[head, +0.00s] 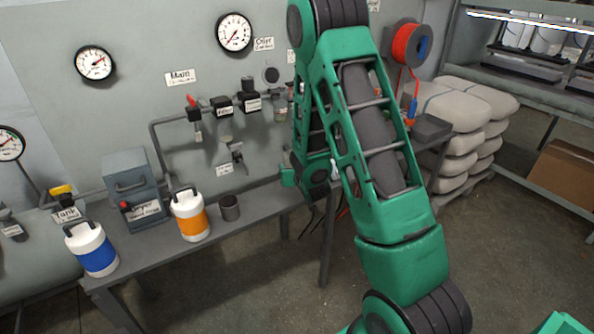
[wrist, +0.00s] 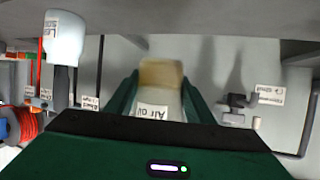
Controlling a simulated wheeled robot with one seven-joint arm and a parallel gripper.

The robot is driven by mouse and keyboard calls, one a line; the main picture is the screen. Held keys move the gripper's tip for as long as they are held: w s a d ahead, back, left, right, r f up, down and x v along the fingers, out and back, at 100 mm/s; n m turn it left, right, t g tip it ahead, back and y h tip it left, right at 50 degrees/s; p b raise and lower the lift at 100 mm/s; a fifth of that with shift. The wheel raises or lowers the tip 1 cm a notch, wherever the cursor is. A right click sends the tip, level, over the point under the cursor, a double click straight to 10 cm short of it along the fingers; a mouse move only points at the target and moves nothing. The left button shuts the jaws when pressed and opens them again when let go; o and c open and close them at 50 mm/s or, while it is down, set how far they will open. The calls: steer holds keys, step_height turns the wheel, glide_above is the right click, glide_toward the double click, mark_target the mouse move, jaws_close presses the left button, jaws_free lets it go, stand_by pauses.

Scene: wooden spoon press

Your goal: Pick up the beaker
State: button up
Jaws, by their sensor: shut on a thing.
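In the wrist view my gripper (wrist: 160,88) is shut on a pale container with a tan or amber end, which I take to be the beaker (wrist: 161,73). A white label that seems to read "Air oil" shows at its near end, between the two green fingers. The background in this view appears upside down. In the head view my gripper is mostly hidden behind my own green arm, near the wall and the right part of the bench. I cannot make out the beaker there.
The grey bench (head: 262,204) holds an orange canister (head: 191,216), a dark cup (head: 230,207) and a grey box (head: 134,190). A blue canister (head: 92,250) stands at the left. Wall pipes and valves (head: 222,105) are close behind. Stacked sacks (head: 455,105) lie right.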

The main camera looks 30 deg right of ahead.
steer(key=s+a+r, duration=0.1)
steer(key=a+r, duration=0.2)
steer(key=a, duration=0.2)
steer(key=shift+s+a+r, duration=0.3)
steer(key=shift+s, duration=0.05)
stand_by(0.7)
